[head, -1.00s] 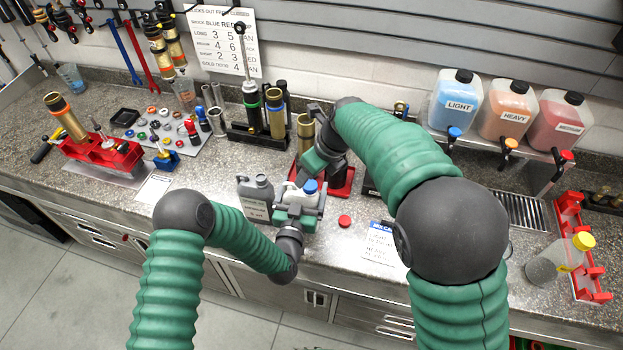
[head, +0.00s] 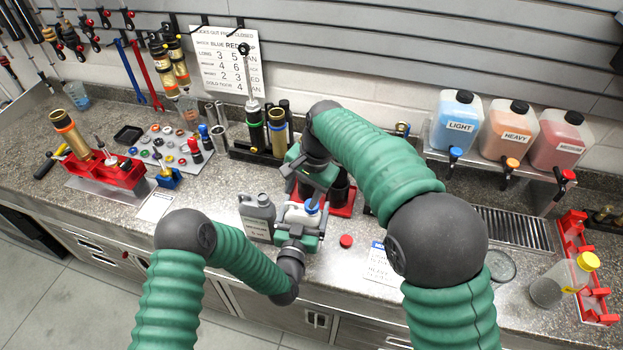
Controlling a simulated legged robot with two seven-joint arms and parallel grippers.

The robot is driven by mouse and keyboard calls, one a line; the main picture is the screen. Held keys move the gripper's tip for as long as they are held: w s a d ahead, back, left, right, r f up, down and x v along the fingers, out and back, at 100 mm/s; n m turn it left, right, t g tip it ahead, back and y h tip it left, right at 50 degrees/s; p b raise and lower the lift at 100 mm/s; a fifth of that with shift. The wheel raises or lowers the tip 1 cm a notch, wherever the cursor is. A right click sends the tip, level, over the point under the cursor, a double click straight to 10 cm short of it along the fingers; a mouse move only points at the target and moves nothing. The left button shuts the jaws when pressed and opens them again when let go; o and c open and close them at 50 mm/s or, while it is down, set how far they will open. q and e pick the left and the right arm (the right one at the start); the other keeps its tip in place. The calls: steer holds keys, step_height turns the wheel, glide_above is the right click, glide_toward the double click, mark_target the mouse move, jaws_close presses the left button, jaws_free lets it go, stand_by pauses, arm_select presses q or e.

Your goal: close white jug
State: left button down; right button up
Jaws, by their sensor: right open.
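The white jug (head: 295,215) stands on the counter, largely hidden by my grippers. A blue cap (head: 312,207) shows at its top right; whether it is seated cannot be told. My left gripper (head: 298,238) is at the jug's near side, its jaws on either side of the body, shut on it. My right gripper (head: 312,192) is open just above the jug, its fingers pointing down at the blue cap and partly covering it. I cannot tell whether they touch the cap.
A grey jug (head: 257,217) stands close left of the white jug. A loose red cap (head: 346,241) lies to the right, near a printed card (head: 381,262). A red tray (head: 345,207) with dark cylinders is behind.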

steer(key=n, duration=0.7)
steer(key=shift+a+r+g, duration=0.15)
steer(key=shift+a+g, duration=0.05)
steer(key=shift+g, duration=0.1)
steer(key=n, duration=0.3)
steer(key=shift+r+n+h, duration=0.1)
steer(key=shift+n+h, duration=0.2)
steer(key=shift+n, duration=0.1)
steer(key=n, duration=0.6)
steer(key=shift+w+d+r+h, duration=0.1)
steer(key=shift+r+h, duration=0.1)
steer(key=shift+h, duration=0.1)
steer(key=n, duration=0.6)
steer(key=r+n, duration=0.1)
steer(key=n, duration=0.3)
steer(key=shift+w+d+g, duration=0.2)
steer(key=shift+d+g, duration=0.15)
steer(key=shift+g, duration=0.05)
steer(key=n, duration=0.3)
steer(key=shift+w+d+r+n+h, duration=0.1)
steer(key=shift+d+r+n+h, duration=0.1)
steer(key=shift+n+h, duration=0.1)
steer(key=n, duration=0.5)
steer(key=shift+w+d+r, duration=0.15)
steer(key=shift+d+r, duration=0.1)
steer(key=shift+d, duration=0.15)
steer(key=n, duration=0.3)
steer(key=shift+d+r+n+h, duration=0.2)
steer(key=shift+d+n+h, duration=0.1)
